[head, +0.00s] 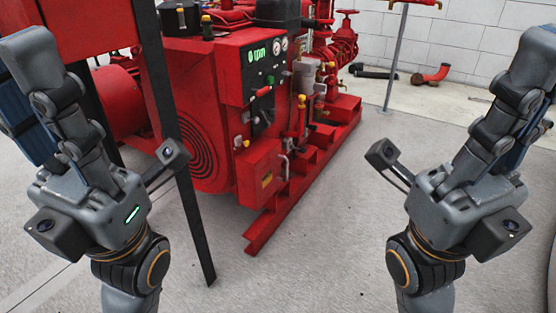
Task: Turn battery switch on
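The red pumpset's control panel (262,68) faces me in the middle of the head view. It carries a green "rpm" readout, gauges, a green button (270,79) and a red handle (263,91). A red box (262,172) with a yellow label sits below it. I cannot tell which part is the battery switch or how it is set. My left gripper (30,75) is raised at the left edge, apart from the panel. My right gripper (530,80) is raised at the right edge, also apart from it. Both are partly cut off, and their finger gaps cannot be made out.
A dark post (178,140) stands between my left arm and the panel, under a red tank-like body (88,25). The red base rail (300,190) runs along the floor. Pipe pieces (432,74) lie by the white wall. The grey floor in front is clear.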

